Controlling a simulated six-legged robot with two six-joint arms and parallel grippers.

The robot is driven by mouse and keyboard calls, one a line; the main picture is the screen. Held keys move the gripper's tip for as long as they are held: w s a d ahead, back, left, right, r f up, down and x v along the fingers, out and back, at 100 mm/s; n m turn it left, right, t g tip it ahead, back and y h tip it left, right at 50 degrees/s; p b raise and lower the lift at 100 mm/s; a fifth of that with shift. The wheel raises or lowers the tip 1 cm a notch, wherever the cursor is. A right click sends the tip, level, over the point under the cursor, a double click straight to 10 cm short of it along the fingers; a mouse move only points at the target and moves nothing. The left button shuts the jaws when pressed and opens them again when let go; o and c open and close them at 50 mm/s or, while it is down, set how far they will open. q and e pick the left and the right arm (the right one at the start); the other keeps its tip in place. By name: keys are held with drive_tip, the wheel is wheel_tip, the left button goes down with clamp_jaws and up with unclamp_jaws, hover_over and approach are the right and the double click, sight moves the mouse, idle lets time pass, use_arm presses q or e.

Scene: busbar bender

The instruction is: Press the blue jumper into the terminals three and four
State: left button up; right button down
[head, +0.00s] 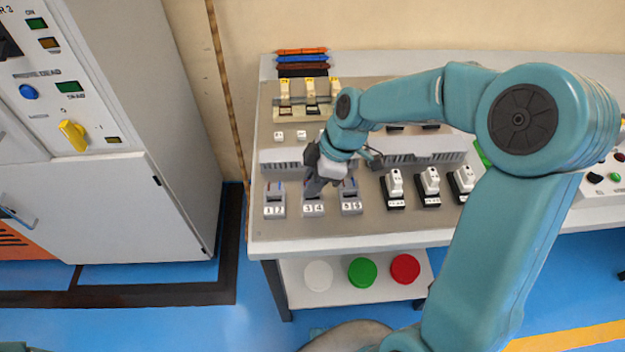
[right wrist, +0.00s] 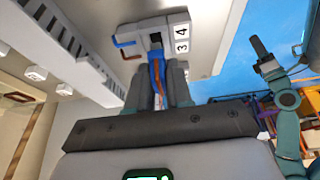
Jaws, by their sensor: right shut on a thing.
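My right gripper (head: 313,188) points down at the grey terminal block marked 3 4 (head: 313,208), between the blocks marked 1 2 (head: 274,209) and 5 6 (head: 351,206). In the right wrist view its fingers (right wrist: 158,88) are shut on the blue jumper (right wrist: 157,72), which shows as a narrow blue strip with orange beside it. The jumper's far end is at the dark opening of the 3 4 block (right wrist: 170,35). How deep it sits cannot be told. In the head view the gripper hides the jumper.
Black-and-white devices (head: 429,182) stand right of the blocks on the panel. A slotted grey duct (head: 420,158) runs behind. Coloured strips (head: 302,58) lie at the back. White, green and red discs (head: 362,271) sit on the lower shelf. A grey cabinet (head: 140,200) stands left.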

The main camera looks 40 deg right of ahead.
drive_tip(key=shift+b, duration=0.55)
idle(1.1)
drive_tip(key=shift+f+b, duration=1.2)
drive_tip(key=shift+f, duration=0.05)
drive_tip(key=c, duration=1)
unclamp_jaws()
drive_tip(key=shift+r, duration=0.1)
drive_tip(key=shift+o, duration=0.2)
drive_tip(key=shift+s, duration=0.1)
drive_tip(key=p+v, duration=0.2)
drive_tip(key=v, duration=1.4)
drive_tip(key=shift+r, duration=0.25)
